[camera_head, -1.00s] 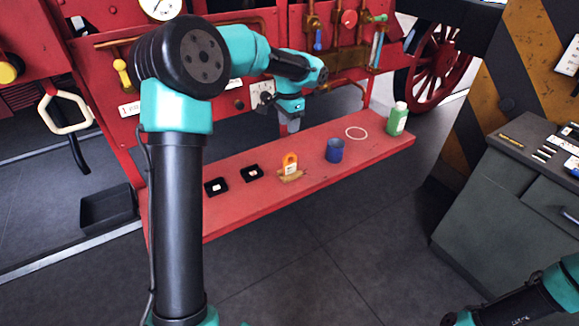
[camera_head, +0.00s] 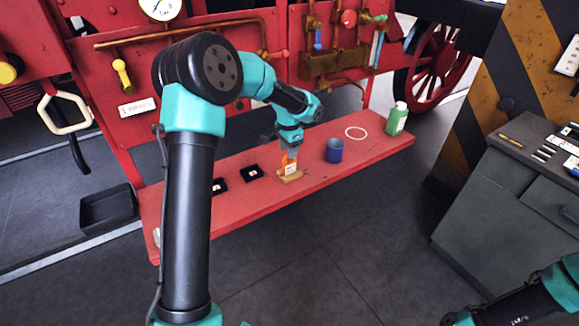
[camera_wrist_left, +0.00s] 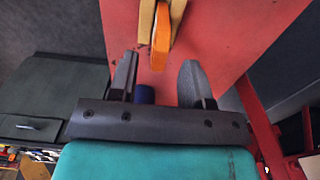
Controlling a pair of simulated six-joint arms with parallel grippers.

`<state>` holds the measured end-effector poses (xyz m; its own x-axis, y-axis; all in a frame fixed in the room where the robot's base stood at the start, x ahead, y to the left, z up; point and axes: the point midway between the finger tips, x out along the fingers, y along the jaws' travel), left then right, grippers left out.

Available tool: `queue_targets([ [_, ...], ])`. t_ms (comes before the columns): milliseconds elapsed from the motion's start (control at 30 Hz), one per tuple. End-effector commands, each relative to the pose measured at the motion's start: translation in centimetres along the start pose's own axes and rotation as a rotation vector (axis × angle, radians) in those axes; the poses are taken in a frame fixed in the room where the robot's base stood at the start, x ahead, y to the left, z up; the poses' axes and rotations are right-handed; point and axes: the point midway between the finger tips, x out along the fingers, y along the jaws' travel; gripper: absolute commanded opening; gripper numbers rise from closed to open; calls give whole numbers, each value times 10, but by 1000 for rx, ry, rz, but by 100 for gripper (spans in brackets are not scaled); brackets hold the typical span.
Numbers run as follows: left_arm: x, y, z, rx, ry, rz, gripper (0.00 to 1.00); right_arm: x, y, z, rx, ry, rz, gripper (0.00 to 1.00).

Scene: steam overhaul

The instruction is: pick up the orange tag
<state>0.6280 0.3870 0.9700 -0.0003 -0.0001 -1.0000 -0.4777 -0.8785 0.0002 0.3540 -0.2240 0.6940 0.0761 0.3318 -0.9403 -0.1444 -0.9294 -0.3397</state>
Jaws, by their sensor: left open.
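The orange tag (camera_head: 290,161) stands upright in a small wooden holder (camera_head: 291,177) on the red shelf (camera_head: 240,205). My left gripper (camera_head: 289,151) is open just above the tag and hides its top in the head view. In the left wrist view, the orange tag (camera_wrist_left: 161,38) shows edge-on beyond the open left fingers (camera_wrist_left: 158,82), roughly in line with the gap between them. The wooden holder (camera_wrist_left: 147,20) is beside it. The fingers look apart from the tag. My right gripper is not clearly seen; only part of my right arm shows at bottom right.
A blue cup (camera_head: 334,151) stands right of the tag, partly visible between the fingers in the wrist view. A pale ring (camera_head: 356,132) and a green bottle (camera_head: 397,119) are farther right. Red machinery with pipes rises behind the shelf.

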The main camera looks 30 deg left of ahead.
Motion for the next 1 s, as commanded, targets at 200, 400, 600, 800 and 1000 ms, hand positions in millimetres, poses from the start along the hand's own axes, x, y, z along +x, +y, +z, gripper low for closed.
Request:
queue_targets([
  [200,14,0,-1,1,-1,0,45,0,0,0,0,0,0,0],
  [400,42,0,-3,0,-2,1,45,0,0,0,0,0,0,0],
  [600,52,0,-3,1,0,0,45,0,0,0,0,0,0,0],
  [800,52,0,-3,0,0,0,45,0,0,0,0,0,0,0],
  [1000,52,0,-3,0,0,0,45,0,0,0,0,0,0,0],
])
